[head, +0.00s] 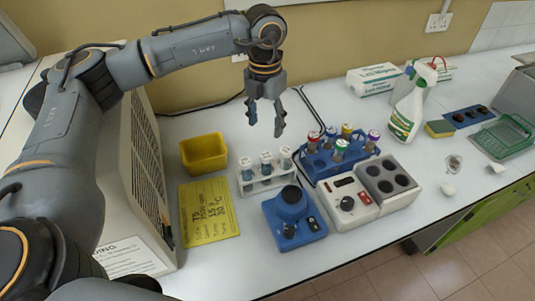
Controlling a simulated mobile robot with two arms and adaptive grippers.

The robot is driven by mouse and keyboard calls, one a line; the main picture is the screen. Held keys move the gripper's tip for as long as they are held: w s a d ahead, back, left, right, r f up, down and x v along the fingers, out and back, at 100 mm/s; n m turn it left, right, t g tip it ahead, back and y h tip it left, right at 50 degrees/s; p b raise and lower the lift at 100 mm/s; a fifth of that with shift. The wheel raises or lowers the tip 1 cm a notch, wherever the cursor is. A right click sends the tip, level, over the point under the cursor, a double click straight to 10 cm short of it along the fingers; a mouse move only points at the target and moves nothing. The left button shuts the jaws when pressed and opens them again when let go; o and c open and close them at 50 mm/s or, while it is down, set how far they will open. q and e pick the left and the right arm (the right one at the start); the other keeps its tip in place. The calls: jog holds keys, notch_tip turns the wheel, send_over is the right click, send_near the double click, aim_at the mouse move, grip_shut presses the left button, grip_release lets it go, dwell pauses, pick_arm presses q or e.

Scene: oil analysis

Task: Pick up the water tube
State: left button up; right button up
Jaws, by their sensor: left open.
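My left gripper (266,127) hangs fingers down, open and empty, above and behind the racks near the wall. Below it in the picture stands a small white rack (268,183) with three upright tubes with whitish tops and blue-green parts (266,163). To its right, a blue rack (322,166) holds several upright tubes with red, yellow, green and purple caps, such as a green-capped one (340,149). I cannot tell which tube holds water; no tube label is readable. My right gripper is out of view.
A blue mixer (293,215) and a white heater block with dark wells (387,183) stand in front of the racks. A yellow bin (204,153) and a yellow note (208,212) lie left. A spray bottle (410,110) stands right. The bench's front edge is near.

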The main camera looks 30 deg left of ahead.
pick_arm(q)
jog(key=p, duration=0.1)
send_over(266, 155)
jog(key=f, duration=0.4)
jog(key=shift+s+a+f, duration=0.15)
jog(key=shift+a+f, duration=0.1)
notch_tip(266, 155, down, 3)
jog(key=shift+r+p, duration=0.2)
jog(key=shift+p, duration=0.25)
jog(key=shift+w+d+f+p, duration=0.1)
jog(key=shift+w+f+p, duration=0.1)
jog(key=shift+f+p, duration=0.5)
jog(key=f, duration=0.2)
jog(key=f+p, duration=0.1)
jog(key=f, duration=0.1)
jog(key=shift+s+d, duration=0.1)
jog(key=shift+d, duration=0.1)
jog(key=shift+f, duration=0.45)
jog(key=c, duration=1.2)
grip_shut()
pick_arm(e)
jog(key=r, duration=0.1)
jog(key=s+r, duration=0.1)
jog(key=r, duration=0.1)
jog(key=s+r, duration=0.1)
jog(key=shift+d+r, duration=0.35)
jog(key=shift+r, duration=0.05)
